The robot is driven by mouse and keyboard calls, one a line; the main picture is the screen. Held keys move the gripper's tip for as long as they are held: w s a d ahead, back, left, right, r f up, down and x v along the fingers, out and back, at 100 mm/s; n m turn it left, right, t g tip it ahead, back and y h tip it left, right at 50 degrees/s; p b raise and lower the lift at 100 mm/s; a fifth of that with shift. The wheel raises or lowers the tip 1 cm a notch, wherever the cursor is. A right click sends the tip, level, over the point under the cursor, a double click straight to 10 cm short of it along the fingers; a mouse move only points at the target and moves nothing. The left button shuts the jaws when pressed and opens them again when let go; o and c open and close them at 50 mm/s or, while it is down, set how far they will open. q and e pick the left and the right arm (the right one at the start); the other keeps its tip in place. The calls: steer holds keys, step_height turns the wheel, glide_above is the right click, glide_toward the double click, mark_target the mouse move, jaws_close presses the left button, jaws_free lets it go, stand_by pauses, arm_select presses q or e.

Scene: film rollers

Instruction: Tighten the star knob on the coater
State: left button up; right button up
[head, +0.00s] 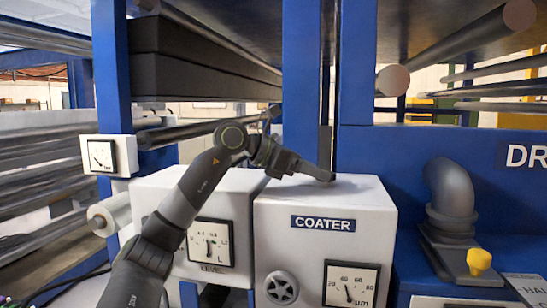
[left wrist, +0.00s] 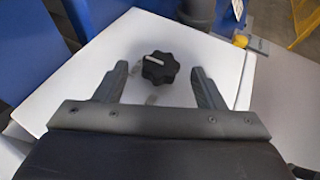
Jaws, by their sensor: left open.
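The coater (head: 325,190) is a white box with a blue COATER label on its front. The star knob (left wrist: 159,68) is black and lobed with a pale pointer mark, on the coater's white top (left wrist: 215,55) in the left wrist view. In the head view I cannot make it out behind my gripper. My left gripper (head: 326,177) is over the coater's top. In the left wrist view its fingers (left wrist: 160,72) are open, one on each side of the knob, with visible gaps and nothing held. My right gripper is not in view.
A µm gauge (head: 351,285) and a grey handwheel (head: 281,288) are on the coater's front. A LEVEL gauge box (head: 235,205) stands to its left. Blue posts (head: 300,90) and rollers (head: 393,80) rise behind. A grey elbow pipe (head: 450,195) and yellow knob (head: 479,262) are to the right.

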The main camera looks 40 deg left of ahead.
arm_select(q)
steer(key=b+v, duration=0.4)
steer(key=v, duration=1.1)
steer(key=shift+f+b, duration=0.2)
steer(key=shift+b, duration=0.2)
steer(key=shift+s+a+r, duration=0.3)
steer(key=shift+s+a, duration=0.05)
steer(key=shift+s, duration=0.15)
